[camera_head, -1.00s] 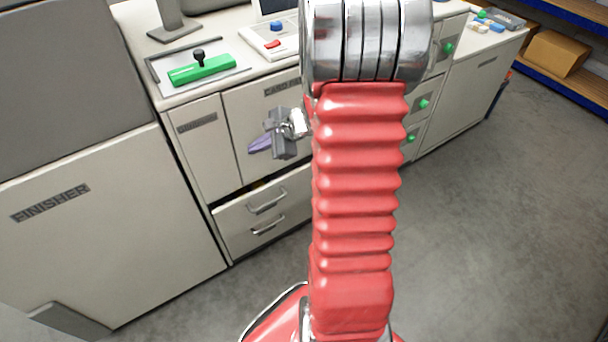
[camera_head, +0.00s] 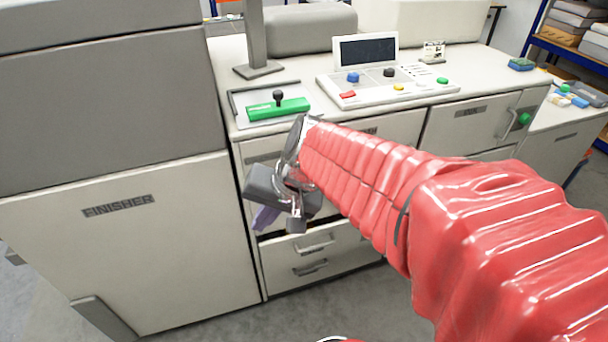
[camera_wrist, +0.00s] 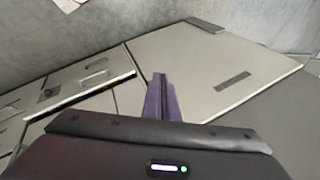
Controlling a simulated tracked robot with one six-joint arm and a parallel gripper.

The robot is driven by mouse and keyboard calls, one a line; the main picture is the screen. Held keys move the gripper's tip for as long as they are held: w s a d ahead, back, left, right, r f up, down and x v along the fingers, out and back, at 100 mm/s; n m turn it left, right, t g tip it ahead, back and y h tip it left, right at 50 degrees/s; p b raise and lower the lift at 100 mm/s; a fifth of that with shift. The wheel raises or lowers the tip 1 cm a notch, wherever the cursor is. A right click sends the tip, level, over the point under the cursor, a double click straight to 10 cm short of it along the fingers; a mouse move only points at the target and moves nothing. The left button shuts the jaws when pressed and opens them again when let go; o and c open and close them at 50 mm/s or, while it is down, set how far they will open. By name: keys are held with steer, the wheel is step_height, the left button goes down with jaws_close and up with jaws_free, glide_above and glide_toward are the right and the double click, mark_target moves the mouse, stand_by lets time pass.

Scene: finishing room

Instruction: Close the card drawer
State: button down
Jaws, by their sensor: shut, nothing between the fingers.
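A pale drawer front (camera_head: 348,258) with metal handles sits low in the cabinet, right of the finisher. A dark gap shows along its top edge, so it appears to stand a little out. I can read no card label on it. The same front appears in the wrist view (camera_wrist: 65,112), at the left, with the dark gap along its edge. My gripper (camera_head: 264,218) has purple fingers, shut and empty, in front of the cabinet at the drawer's upper left. The fingers also show in the wrist view (camera_wrist: 160,98). I cannot tell whether they touch anything. My arm hides part of the cabinet.
The grey finisher (camera_head: 135,240) stands close on the left. The counter (camera_head: 300,66) above carries a green-handled tool (camera_head: 278,108) and a button console (camera_head: 385,92). A side cabinet with a green knob (camera_head: 524,118) is at right. Bare floor lies in front.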

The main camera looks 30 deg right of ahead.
steer(key=s+r+n+t+h, duration=0.1)
steer(key=s+r+n+h, duration=0.2)
steer(key=s+n, duration=0.4)
steer(key=shift+s+a+r, duration=0.35)
steer(key=shift+s+r, duration=0.2)
steer(key=shift+s, duration=0.2)
